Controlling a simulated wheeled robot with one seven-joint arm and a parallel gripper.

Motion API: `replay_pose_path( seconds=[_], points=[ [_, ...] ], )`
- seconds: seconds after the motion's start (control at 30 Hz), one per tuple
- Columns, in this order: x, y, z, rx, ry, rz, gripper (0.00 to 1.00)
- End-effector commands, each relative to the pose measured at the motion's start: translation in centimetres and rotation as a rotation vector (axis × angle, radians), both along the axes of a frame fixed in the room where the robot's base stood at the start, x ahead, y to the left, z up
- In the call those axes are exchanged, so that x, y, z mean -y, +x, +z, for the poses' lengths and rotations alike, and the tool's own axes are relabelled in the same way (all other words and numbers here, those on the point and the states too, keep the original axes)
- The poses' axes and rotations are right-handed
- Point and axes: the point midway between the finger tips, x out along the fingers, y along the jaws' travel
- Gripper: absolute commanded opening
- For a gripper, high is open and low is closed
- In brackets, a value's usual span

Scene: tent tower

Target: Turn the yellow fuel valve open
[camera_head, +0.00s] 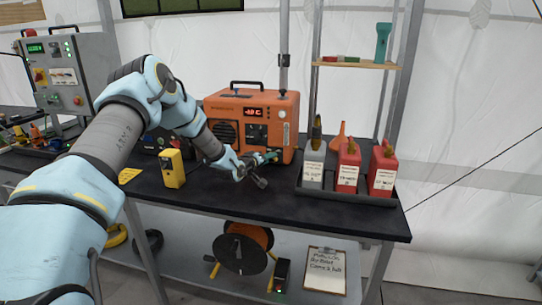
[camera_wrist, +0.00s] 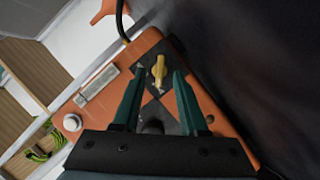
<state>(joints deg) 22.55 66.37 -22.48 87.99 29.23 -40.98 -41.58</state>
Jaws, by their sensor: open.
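The yellow fuel valve (camera_wrist: 159,70) is a small lever on a dark patch of an orange panel (camera_wrist: 203,95) in the wrist view. The lever lies nearly lengthwise in that picture. My gripper (camera_wrist: 158,76) is open, with its two green fingers spread to the left and right of the valve. The fingertips look level with the lever, and I see no contact; the exact depth is hard to tell. In the head view, my gripper (camera_head: 268,160) is at the lower front of the orange unit (camera_head: 222,108) with a lit display. I cannot make out the valve there.
A dark tray (camera_head: 345,195) with a grey can (camera_head: 313,172) and two red cans (camera_head: 348,165) stands right of my gripper. A yellow device (camera_head: 173,170) stands on the bench (camera_head: 225,200) to the left. A metal post (camera_head: 283,70) rises behind the orange unit.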

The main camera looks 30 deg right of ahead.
Motion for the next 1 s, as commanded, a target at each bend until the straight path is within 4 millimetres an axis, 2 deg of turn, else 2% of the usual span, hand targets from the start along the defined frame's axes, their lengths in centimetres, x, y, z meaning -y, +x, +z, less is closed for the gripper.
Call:
replay_pose_path(
  seconds=[0.2, 0.57, 0.93, 1.0],
  points=[
    [1.7, 1.0, -0.5, 0.001, 0.0, 0.0, 0.42],
    [2.0, 1.3, -0.7, 0.0, 0.001, 0.001, 0.42],
    [2.0, 1.3, -0.7, 0.0, 0.001, 0.001, 0.03],
    [2.0, 1.2, -0.7, 0.0, 0.001, 0.001, 0.0]
  ],
)
